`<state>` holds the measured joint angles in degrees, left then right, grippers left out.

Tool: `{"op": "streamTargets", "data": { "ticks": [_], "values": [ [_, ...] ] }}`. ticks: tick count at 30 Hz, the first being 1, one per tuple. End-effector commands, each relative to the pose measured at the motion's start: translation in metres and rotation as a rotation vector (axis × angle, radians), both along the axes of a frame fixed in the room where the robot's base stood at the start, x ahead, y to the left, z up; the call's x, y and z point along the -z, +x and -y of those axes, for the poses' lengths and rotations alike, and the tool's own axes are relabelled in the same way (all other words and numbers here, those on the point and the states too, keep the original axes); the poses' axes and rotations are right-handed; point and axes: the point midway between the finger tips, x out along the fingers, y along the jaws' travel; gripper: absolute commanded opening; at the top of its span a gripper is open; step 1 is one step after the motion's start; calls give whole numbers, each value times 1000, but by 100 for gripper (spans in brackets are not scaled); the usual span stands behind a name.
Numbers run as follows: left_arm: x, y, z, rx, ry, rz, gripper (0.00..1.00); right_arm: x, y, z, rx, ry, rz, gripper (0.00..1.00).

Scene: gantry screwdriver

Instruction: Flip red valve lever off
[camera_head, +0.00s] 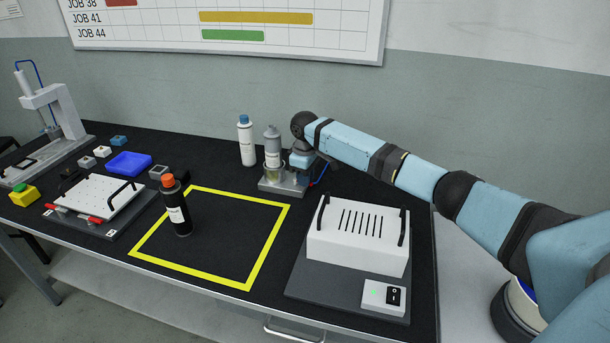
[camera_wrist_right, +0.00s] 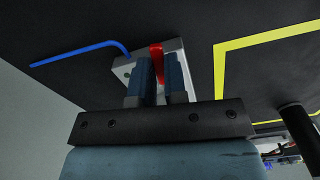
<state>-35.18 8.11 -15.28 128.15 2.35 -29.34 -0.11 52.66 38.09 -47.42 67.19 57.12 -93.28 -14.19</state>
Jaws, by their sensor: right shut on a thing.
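The red valve lever (camera_wrist_right: 157,58) shows in the right wrist view as a narrow red strip between the two blue fingers. My right gripper (camera_wrist_right: 161,80) is shut on the lever, and its fingers hide the lower part of it. In the head view my right gripper (camera_head: 301,163) reaches in from the right to the small metal valve block (camera_head: 283,186) at the back of the table. The same block shows pale behind the fingers in the wrist view (camera_wrist_right: 126,72). My left gripper is in neither view.
A grey bottle (camera_head: 272,147) and a white bottle (camera_head: 246,141) stand close by the block. A blue hose (camera_wrist_right: 85,50) runs from it. A yellow taped square (camera_head: 270,242), a black bottle (camera_head: 179,212) and a white slotted box (camera_head: 350,245) are nearer the front.

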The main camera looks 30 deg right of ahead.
Motion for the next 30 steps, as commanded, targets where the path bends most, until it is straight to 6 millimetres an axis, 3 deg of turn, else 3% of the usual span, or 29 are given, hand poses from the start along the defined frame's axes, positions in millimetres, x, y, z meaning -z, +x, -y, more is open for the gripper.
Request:
{"op": "streamTargets", "data": {
  "ticks": [1,3,14,20,21,24,30],
  "values": [
    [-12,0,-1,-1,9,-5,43,-8,1,0,-22,2,0,0],
    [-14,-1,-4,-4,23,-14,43,-8,1,1,-60,1,-2,0],
    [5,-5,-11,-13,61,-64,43,-1,3,4,-176,0,1,0],
    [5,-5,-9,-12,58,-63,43,-1,4,4,-176,0,2,0],
    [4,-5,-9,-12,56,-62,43,-1,4,4,-176,0,2,20],
    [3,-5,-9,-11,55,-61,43,-1,4,4,-176,0,1,38],
    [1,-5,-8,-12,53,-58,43,-1,3,4,-175,1,1,38]
  ]
}}
